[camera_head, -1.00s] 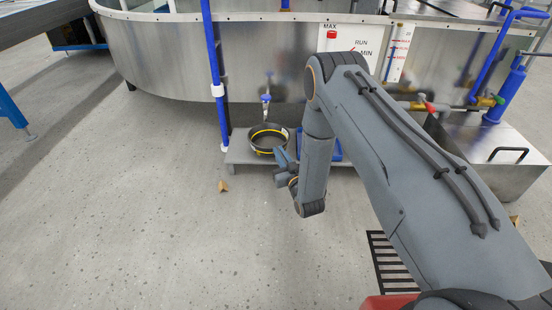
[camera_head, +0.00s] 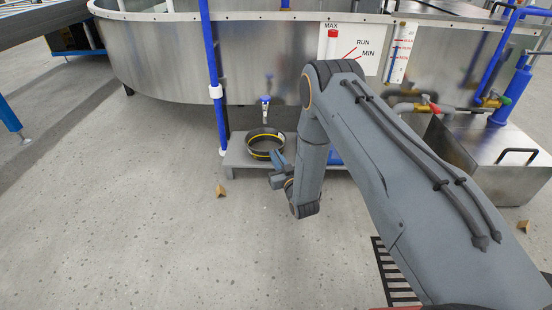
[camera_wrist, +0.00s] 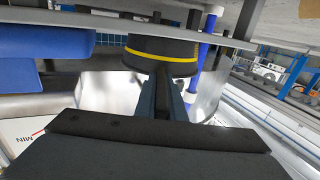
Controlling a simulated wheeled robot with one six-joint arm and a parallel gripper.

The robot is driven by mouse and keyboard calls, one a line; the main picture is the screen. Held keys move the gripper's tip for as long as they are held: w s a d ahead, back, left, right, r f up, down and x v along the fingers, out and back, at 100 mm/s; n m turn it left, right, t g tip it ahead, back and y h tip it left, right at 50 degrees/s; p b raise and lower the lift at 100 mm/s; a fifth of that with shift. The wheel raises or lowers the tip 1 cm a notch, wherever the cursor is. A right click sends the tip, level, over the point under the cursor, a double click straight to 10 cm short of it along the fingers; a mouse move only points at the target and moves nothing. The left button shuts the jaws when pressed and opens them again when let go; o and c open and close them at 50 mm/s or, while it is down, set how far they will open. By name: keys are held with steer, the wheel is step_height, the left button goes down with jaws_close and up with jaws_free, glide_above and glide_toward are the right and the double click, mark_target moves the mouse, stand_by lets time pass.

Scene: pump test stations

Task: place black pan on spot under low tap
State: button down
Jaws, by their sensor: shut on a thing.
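The black pan (camera_head: 262,153), with a yellow band round its wall, is upright at the low grey platform (camera_head: 238,160), below the low tap (camera_head: 265,101) with its blue handle. My gripper (camera_head: 281,160) is at the pan's right front side, shut on its wall. The wrist view is upside down; there the pan (camera_wrist: 162,52) is at the ends of my gripper's fingers (camera_wrist: 161,90), with its base against or very close to the platform (camera_wrist: 60,19). I cannot tell whether it touches. The spot under the pan is hidden.
A blue upright pipe (camera_head: 216,90) stands just left of the pan. A blue thing (camera_head: 335,157) lies on the platform behind my arm, right of the pan. The metal tank (camera_head: 160,60) rises behind.

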steer(key=c, duration=1.8)
jaws_free()
steer(key=shift+c, duration=0.2)
steer(key=p+v, duration=0.5)
steer(key=v, duration=0.7)
steer(key=shift+p, duration=0.3)
steer(key=shift+s, duration=0.1)
